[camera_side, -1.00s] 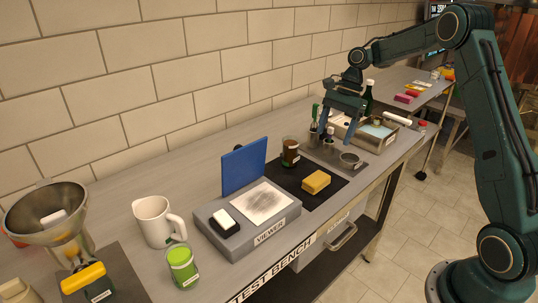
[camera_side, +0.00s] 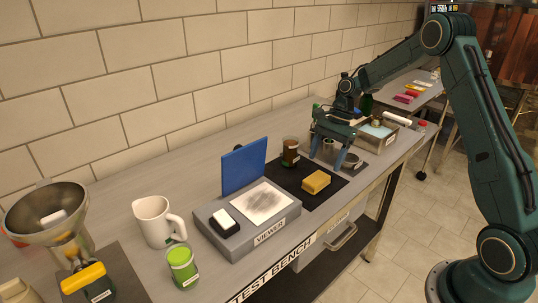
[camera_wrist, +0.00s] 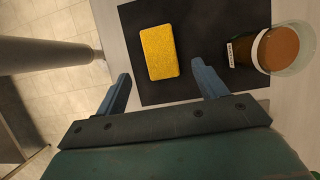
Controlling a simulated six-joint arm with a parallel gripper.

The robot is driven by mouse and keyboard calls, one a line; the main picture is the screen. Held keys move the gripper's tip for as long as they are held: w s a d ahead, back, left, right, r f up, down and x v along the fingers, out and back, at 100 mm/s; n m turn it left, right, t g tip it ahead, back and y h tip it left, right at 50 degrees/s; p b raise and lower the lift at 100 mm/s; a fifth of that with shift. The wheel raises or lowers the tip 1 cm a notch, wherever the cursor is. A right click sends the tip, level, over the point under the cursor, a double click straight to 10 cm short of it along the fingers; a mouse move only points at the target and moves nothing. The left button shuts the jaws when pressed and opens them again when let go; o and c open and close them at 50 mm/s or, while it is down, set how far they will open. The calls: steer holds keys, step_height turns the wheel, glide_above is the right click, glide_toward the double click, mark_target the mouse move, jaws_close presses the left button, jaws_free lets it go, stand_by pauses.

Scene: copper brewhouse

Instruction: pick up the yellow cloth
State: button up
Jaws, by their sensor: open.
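The yellow cloth (camera_side: 316,182) is a small, thick, block-like yellow piece lying flat on a black mat (camera_side: 292,193) on the bench. It also shows in the wrist view (camera_wrist: 160,52), on the mat ahead of my fingers and roughly between their lines. My gripper (camera_side: 328,162) is open and empty, pointing down above the bench behind and to the right of the cloth in the side view. In the wrist view its two fingertips (camera_wrist: 160,82) stand wide apart. Nothing covers the cloth.
A brown-filled glass jar (camera_side: 290,152) stands on the mat near the cloth; it shows at the right in the wrist view (camera_wrist: 277,48). A grey viewer box (camera_side: 230,238) with a raised blue lid (camera_side: 244,167) sits to the left. A tray (camera_side: 388,140) lies behind my gripper.

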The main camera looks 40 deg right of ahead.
mark_target(317, 178)
steer(key=shift+a+f, duration=0.2)
steer(key=shift+f, duration=0.25)
steer(key=shift+x, duration=2.55)
steer(key=shift+a, duration=0.15)
steer(key=c, duration=1.1)
steer(key=shift+r, duration=0.15)
step_height(317, 178, up, 20)
steer(key=shift+f, duration=0.1)
steer(key=shift+o, duration=0.7)
